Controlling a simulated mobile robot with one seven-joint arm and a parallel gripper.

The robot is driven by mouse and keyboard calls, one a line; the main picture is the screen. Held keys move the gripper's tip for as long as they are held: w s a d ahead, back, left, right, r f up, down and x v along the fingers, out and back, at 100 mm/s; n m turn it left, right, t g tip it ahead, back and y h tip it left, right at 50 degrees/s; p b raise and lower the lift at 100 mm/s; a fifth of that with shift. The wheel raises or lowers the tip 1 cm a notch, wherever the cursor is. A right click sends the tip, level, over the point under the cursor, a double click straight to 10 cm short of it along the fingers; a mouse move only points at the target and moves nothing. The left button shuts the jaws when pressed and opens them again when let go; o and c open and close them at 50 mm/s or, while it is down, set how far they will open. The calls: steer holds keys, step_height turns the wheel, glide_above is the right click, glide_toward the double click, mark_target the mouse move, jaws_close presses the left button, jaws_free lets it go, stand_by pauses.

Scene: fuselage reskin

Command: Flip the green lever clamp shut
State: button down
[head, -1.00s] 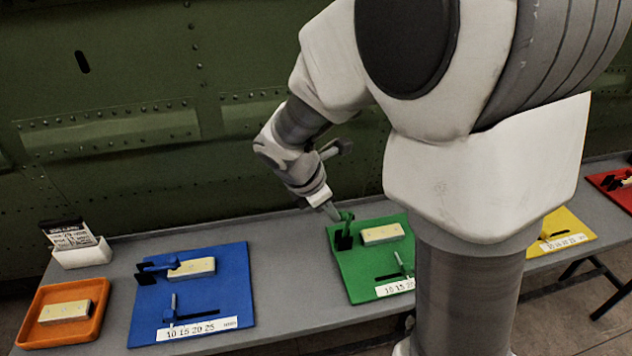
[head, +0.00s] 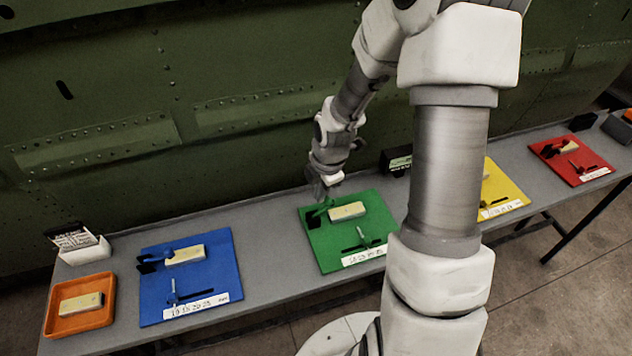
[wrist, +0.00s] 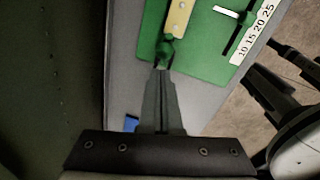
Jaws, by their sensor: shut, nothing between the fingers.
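The green lever clamp (head: 320,211) sits at the left end of a pale block (head: 347,211) on the green board (head: 327,256). In the wrist view the green clamp (wrist: 165,48) is just ahead of my fingertips, by the end of the pale block (wrist: 179,18). My gripper (head: 319,195) is shut and empty, pointing down at the clamp in the head view. In the wrist view my closed fingers (wrist: 161,74) appear to meet the clamp's near end; I cannot tell whether they touch. The lever's exact angle is unclear, partly covered by my fingers.
A blue board (head: 222,267), a yellow board (head: 508,192) and a red board (head: 592,158) share the grey table (head: 270,228). An orange tray (head: 62,325) and a card holder (head: 85,252) stand at left. The green fuselage wall (head: 235,150) rises close behind.

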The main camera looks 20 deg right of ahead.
steer(key=shift+a+f+y, duration=0.35)
steer(key=shift+f+y, duration=0.05)
steer(key=shift+f, duration=0.1)
stand_by(0.4)
steer(key=shift+r, duration=0.15)
